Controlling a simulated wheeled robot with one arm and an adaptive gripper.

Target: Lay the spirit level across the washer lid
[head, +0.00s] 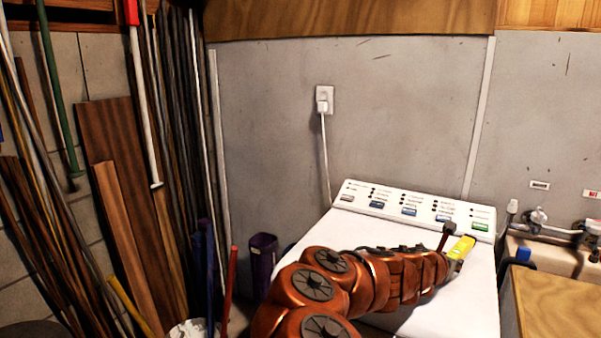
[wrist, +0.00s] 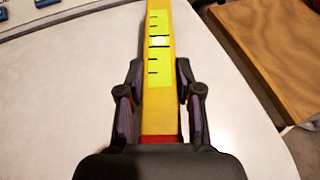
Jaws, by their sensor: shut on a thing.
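The yellow spirit level (wrist: 157,100) is between the two fingers of my gripper (wrist: 160,88) in the wrist view, with its bright vial strip facing the camera. In the head view the level (head: 461,247) shows as a short yellow piece at the end of my orange arm, over the right side of the washer lid. My gripper (head: 452,250) is shut on it. The white washer lid (head: 480,295) lies beneath; it also fills much of the wrist view (wrist: 60,100). I cannot tell whether the level touches the lid.
The washer's control panel (head: 410,208) rises at the lid's back edge. A wooden top (head: 555,300) stands close on the right, with pipes and a tap (head: 540,222) behind it. Long poles and boards (head: 125,190) lean at the left. The visible lid is clear.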

